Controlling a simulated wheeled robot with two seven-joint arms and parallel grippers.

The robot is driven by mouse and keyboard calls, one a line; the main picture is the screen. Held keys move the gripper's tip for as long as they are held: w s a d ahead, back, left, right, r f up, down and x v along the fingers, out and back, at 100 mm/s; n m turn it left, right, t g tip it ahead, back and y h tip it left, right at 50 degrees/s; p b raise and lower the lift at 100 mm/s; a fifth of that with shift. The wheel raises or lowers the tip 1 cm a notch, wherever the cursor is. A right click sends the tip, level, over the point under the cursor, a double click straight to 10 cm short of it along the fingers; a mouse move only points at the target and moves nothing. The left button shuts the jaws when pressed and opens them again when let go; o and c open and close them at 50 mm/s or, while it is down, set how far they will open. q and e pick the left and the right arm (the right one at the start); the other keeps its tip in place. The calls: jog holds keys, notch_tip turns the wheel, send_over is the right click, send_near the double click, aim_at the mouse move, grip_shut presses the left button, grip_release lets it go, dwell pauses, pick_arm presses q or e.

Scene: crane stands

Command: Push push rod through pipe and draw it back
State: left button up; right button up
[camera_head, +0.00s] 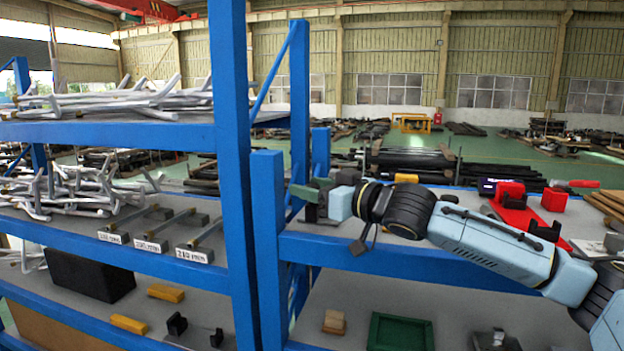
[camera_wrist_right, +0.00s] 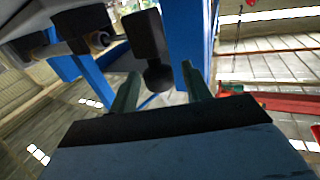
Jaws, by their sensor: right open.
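My right gripper (camera_head: 306,192) reaches in from the right and is at the blue uprights. In the right wrist view its two green fingers (camera_wrist_right: 160,90) are apart. A dark rounded knob (camera_wrist_right: 158,76) below a dark block (camera_wrist_right: 145,35) shows in the gap between them; I cannot tell whether it touches either finger. It may be the end of the push rod. To its left, a pale tube with a brownish ring at its end (camera_wrist_right: 99,40), perhaps the pipe, is seen by dark blocks. The head view mostly hides these parts behind my gripper and wrist. My left gripper is out of view.
Blue shelf uprights (camera_head: 232,150) stand close to my right gripper. On the left shelf, several thin rods rest on blocks with millimetre labels (camera_head: 194,252), below grey metal frames (camera_head: 110,100). A green tray (camera_head: 400,316) lies lower; a red stand (camera_head: 515,215) is at right.

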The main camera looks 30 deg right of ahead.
jog(key=shift+w+a, duration=0.1)
jog(key=shift+w, duration=0.05)
grip_shut()
jog(key=shift+s+a+f+b, duration=0.1)
jog(key=shift+s+a+b, duration=0.45)
jog(key=shift+a, duration=0.25)
jog(key=shift+c, duration=1.6)
grip_release()
jog(key=o, duration=0.3)
jog(key=shift+s, duration=0.2)
jog(key=shift+d, duration=0.1)
